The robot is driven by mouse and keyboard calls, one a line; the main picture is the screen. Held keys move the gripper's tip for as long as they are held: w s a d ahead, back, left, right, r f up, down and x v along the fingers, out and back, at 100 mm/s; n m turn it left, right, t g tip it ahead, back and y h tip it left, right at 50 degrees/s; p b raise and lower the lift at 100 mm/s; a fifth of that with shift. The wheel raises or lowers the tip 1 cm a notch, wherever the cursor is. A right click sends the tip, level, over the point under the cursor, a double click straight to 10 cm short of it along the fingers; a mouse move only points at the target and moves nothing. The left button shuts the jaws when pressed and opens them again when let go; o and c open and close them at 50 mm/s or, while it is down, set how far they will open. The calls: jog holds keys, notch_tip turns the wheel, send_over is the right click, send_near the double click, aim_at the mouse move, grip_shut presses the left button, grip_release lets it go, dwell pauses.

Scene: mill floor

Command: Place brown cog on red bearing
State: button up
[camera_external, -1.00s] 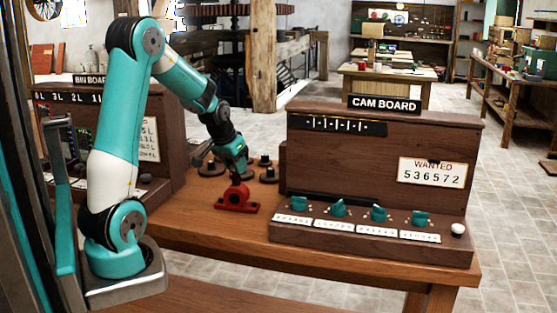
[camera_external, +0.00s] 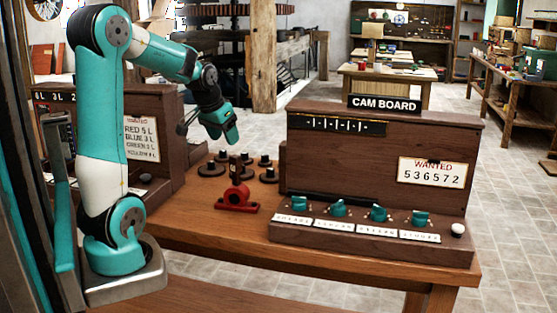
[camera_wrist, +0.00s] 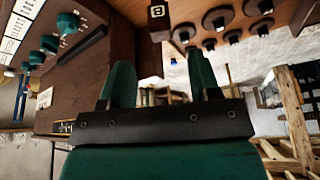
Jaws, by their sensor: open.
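The red bearing (camera_external: 238,198), a ring-shaped block on a flat foot, stands on the wooden bench left of the cam board. Several dark round cogs with upright hubs, such as one at the left (camera_external: 209,170) and one at the right (camera_external: 268,175), stand behind it. Cogs also show at the top of the wrist view (camera_wrist: 218,18). I cannot tell which one is the brown cog. My gripper (camera_external: 230,132) is raised above and behind the bearing, apart from it. In the wrist view my gripper (camera_wrist: 163,82) is open, with nothing between its fingers. The bearing is not identifiable there.
The cam board (camera_external: 370,160) with teal knobs is to the right. The bin board (camera_external: 100,140) is to the left.

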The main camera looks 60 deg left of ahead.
jog(key=s+d+f+n+g+y, duration=0.1)
jog(key=s+d+g, duration=0.1)
jog(key=s, duration=0.5)
jog(key=s+d+f+n+g+y, duration=0.1)
jog(key=s+d, duration=0.3)
jog(key=s, duration=0.4)
jog(key=shift+s+d+f+g, duration=0.15)
jog(key=shift+s+f+g, duration=0.1)
jog(key=shift+f+g, duration=0.45)
notch_tip(320, 180, up, 3)
jog(key=p, duration=0.3)
